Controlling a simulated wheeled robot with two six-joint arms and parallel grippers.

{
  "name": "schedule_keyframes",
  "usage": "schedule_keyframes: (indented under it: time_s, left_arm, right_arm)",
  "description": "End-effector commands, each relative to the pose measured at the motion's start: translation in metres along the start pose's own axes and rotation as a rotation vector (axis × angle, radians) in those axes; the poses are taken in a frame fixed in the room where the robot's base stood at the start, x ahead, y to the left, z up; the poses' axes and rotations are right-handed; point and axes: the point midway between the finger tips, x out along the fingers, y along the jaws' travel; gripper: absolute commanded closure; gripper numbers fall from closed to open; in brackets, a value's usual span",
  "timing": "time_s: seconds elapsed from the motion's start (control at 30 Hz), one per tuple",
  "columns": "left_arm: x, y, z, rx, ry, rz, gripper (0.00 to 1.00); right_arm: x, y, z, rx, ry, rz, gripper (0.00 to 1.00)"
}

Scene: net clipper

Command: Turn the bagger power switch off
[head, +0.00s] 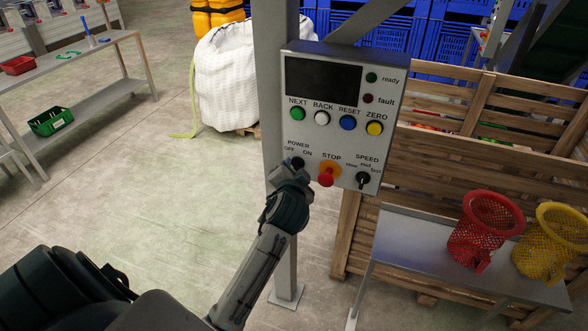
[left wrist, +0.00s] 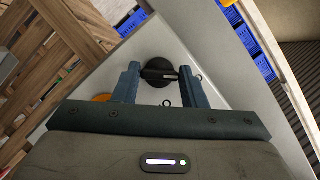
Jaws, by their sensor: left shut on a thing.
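The power switch is a black round knob (left wrist: 159,72) on the white control panel (head: 315,140), under the word POWER with OFF at left and ON at right. In the left wrist view it sits between the two fingers, with a pale mark toward the right of its bar. My left gripper (head: 296,168) is shut on this knob. In the head view the gripper hides most of the knob, and I cannot tell which label the mark faces. My right gripper is not in view.
A red STOP button (head: 326,179) on a yellow collar sits just right of the switch, then the SPEED knob (head: 363,178). Several coloured buttons are above. A grey post (head: 274,80) stands behind the panel. A metal table (head: 420,240) with red and yellow baskets is at right.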

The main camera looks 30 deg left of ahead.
Motion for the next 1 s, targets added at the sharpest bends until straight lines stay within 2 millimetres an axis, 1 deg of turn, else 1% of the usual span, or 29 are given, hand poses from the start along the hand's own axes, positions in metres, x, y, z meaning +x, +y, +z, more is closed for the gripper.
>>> schedule_keyframes:
  time_s: [0.43, 0.47, 0.5, 0.57, 0.87, 0.93, 1.0]
  left_arm:
    - [0.0, 0.001, 0.001, -0.01, -0.002, 0.006, 0.85]
    - [0.0, 0.001, 0.001, -0.01, -0.002, 0.006, 0.58]
    - [0.0, 0.001, 0.001, -0.01, -0.002, 0.006, 0.5]
    - [0.0, 0.001, 0.001, -0.009, -0.002, 0.005, 0.4]
    - [-0.001, 0.001, 0.001, -0.009, 0.0, 0.004, 0.4]
    - [-0.005, 0.002, 0.001, -0.01, -0.001, 0.005, 0.4]
    - [-0.014, 0.003, 0.001, -0.012, 0.0, 0.006, 0.4]
  right_arm:
    - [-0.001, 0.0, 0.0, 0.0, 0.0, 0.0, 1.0]
    - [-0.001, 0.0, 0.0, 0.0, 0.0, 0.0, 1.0]
    - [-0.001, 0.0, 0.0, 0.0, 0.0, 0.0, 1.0]
    - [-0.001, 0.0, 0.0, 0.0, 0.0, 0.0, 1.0]
    - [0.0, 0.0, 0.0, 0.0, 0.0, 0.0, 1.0]
    - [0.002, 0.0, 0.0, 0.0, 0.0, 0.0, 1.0]
    - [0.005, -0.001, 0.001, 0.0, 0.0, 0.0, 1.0]
